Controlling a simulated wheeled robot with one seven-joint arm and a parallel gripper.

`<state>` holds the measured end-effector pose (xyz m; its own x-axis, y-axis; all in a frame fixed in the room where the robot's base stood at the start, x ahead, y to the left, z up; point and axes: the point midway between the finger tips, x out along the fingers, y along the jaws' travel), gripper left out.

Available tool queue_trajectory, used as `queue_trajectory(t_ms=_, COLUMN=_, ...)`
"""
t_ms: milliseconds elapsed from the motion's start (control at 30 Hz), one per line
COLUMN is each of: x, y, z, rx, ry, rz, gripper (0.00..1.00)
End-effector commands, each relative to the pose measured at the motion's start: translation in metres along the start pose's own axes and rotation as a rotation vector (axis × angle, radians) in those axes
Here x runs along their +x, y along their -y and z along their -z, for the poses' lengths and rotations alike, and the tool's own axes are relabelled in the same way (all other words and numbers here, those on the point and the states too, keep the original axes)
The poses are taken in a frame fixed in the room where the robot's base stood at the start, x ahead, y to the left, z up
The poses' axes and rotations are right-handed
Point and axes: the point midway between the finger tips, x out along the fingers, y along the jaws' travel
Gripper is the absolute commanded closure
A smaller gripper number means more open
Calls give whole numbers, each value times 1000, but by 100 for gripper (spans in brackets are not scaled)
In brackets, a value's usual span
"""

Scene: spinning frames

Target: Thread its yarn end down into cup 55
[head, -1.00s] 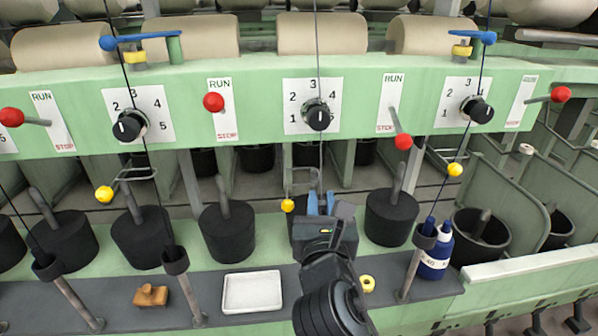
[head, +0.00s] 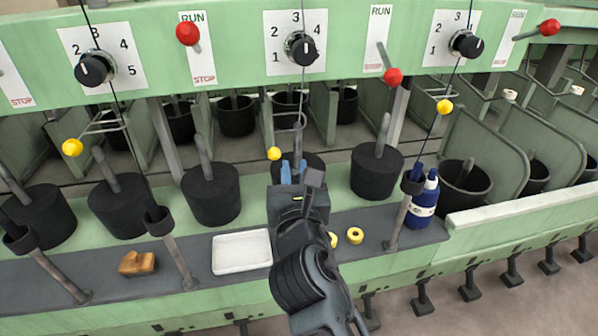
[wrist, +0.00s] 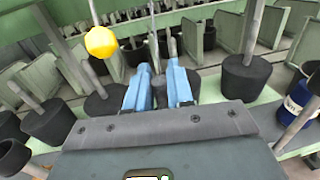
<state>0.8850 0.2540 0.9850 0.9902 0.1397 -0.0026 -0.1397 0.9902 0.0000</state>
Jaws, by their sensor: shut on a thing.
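My gripper (head: 293,172) is at the middle station, its blue fingers closed on a thin yarn. The yarn (head: 302,95) runs down past the middle dial to the fingers. In the wrist view the blue fingers (wrist: 157,84) are close together; the held end is too small to make out. Small dark cups on tilted posts stand along the front: one at left (head: 158,220), one at right (head: 412,183), one at far left (head: 20,238). No number 55 is readable on any cup. My arm hides the shelf in front of the middle station, so any cup there is unseen.
A yellow ball (head: 274,153) on a wire guide is close left of my gripper. Black weighted pots with rods (head: 210,192) stand behind the shelf. A white tray (head: 241,252), a wooden block (head: 137,263), yellow rings (head: 355,235) and blue bottles (head: 424,203) are on the shelf.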

Motion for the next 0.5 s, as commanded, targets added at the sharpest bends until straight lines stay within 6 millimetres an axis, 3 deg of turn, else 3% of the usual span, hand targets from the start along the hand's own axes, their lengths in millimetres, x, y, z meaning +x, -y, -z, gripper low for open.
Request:
queue_trajectory(t_ms=100, x=0, y=0, z=10, rx=-2, ry=-1, rz=0, gripper=100)
queue_trajectory(t_ms=433, x=0, y=0, z=12, rx=-1, ry=0, rz=-1, gripper=100)
queue_trajectory(t_ms=467, x=0, y=0, z=12, rx=-1, ry=0, rz=-1, gripper=76)
queue_trajectory(t_ms=500, x=0, y=0, z=12, rx=-1, ry=0, rz=-1, gripper=73)
